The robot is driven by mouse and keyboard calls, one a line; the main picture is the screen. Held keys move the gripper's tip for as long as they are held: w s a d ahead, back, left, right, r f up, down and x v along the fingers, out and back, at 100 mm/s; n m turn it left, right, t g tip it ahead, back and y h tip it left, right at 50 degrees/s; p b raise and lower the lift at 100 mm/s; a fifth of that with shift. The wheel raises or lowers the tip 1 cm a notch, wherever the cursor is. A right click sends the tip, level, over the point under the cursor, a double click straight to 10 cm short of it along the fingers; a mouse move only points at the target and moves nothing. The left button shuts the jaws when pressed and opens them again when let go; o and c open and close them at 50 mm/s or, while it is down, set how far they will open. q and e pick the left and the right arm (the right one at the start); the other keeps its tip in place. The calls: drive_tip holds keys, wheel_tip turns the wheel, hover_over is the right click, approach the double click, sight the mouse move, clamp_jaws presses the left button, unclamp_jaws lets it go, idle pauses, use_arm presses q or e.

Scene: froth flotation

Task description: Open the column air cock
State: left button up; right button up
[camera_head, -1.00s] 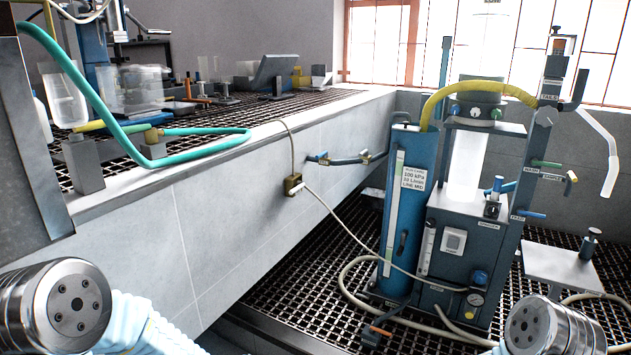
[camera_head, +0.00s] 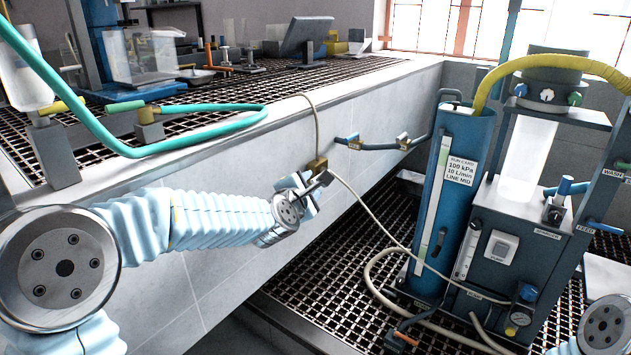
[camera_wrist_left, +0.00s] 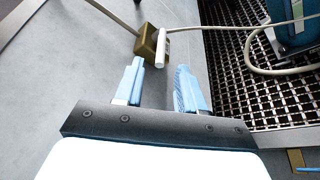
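A brass block (camera_head: 316,165) is mounted on the grey wall face with a thin hose entering from above and another leaving toward the column; it looks like the air cock. In the left wrist view the brass block (camera_wrist_left: 149,43) carries a white rod-like handle (camera_wrist_left: 162,48), lying across the outgoing hose. My left gripper (camera_head: 318,186) is just in front of the block, partly covering it in the head view. In the wrist view its two blue fingers (camera_wrist_left: 160,82) are apart and empty, short of the handle. My right gripper is out of view.
The blue column (camera_head: 455,200) and its control box (camera_head: 510,245) stand on the grating at right. A teal hose (camera_head: 120,147) lies along the bench edge. Loose pale hoses lie on the grating (camera_head: 330,300).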

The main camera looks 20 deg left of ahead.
sight(314, 181)
use_arm(q)
drive_tip(key=shift+x, duration=2.35)
drive_tip(key=shift+c, duration=0.4)
clamp_jaws()
drive_tip(key=shift+r, duration=0.1)
